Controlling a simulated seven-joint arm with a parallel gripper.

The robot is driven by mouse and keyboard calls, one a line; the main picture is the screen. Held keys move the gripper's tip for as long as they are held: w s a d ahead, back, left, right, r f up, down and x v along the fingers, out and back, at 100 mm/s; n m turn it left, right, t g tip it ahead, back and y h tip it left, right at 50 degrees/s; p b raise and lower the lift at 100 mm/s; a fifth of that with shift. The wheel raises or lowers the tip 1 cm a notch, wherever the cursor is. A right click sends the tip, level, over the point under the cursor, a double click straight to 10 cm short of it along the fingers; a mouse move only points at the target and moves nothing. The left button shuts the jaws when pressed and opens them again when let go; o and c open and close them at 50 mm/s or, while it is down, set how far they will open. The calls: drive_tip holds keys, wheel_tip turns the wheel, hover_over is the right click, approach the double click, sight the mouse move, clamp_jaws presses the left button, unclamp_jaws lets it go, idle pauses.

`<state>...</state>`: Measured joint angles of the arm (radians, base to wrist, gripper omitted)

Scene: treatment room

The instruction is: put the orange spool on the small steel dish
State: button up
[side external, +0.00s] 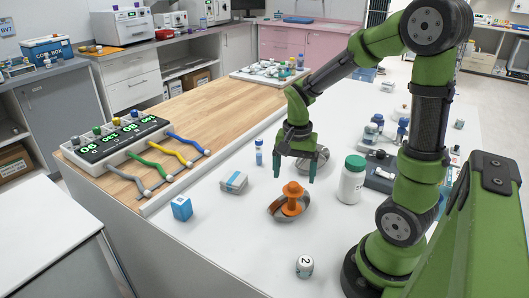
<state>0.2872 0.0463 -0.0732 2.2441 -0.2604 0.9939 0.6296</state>
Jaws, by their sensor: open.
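The orange spool (292,200) stands upright on a steel dish (274,212) on the white table top. A second round metal dish (323,164) lies behind my gripper and is partly hidden by it. I cannot tell for certain which dish is the smaller. My gripper (295,178) points down with its fingers apart and empty. Its fingertips are close to the top of the spool, which appears just below and between them.
A white bottle with a green lid (352,180) stands to the right of the spool.

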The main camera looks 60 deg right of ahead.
wheel_tip(320, 180, up, 8)
drive_tip(key=s+a+r+n+t+y, duration=0.1)
drive_tip(key=s+a+r+n+t, duration=0.1)
drive_tip(key=a+n, duration=0.3)
drive_tip(key=s+a+r+n+t+y, duration=0.1)
drive_tip(key=s+a+r+n+t, duration=0.1)
drive_tip(key=a+n+t, duration=0.3)
drive_tip(key=a+r, duration=0.1)
drive_tip(key=a, duration=0.2)
drive_tip(key=shift+a+r, duration=0.2)
drive_tip(key=shift+a, duration=0.1)
